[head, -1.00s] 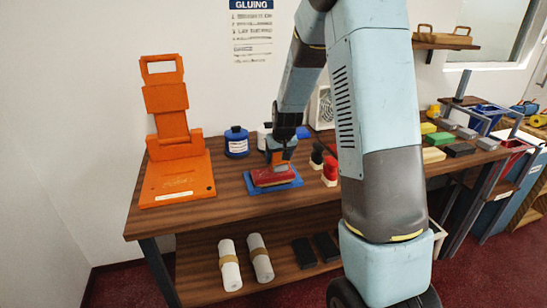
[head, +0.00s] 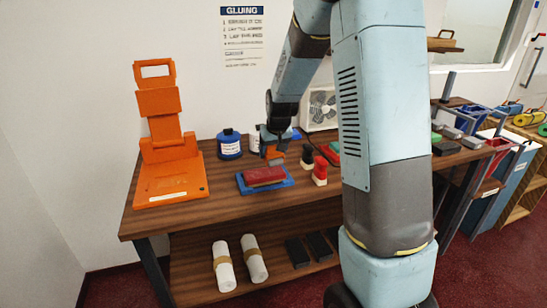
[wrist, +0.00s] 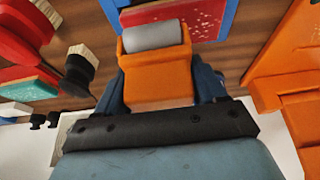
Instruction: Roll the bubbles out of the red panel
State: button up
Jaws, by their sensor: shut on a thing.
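The red panel (head: 262,175) lies on a blue base (head: 243,187) on the wooden counter. In the wrist view the red panel (wrist: 205,22) shows pale speckles on its surface, and a blue edge borders it. My gripper (head: 274,143) is shut on an orange roller tool with a grey roll, close to the panel's back right part. In the wrist view the orange roller (wrist: 160,75) sits between the dark fingers, its grey roll (wrist: 152,35) facing the panel. The roller hides part of the panel. I cannot tell whether the roll touches it.
An orange stand (head: 168,185) is at the left. A blue jar (head: 230,145) stands behind the panel. A red-and-white stamp (head: 320,172) and a black stamp (head: 307,155) stand to the right, and a fan (head: 322,105) is behind. Bare counter lies in front.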

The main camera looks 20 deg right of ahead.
jog(key=shift+r, duration=1.35)
jog(key=shift+f, duration=0.1)
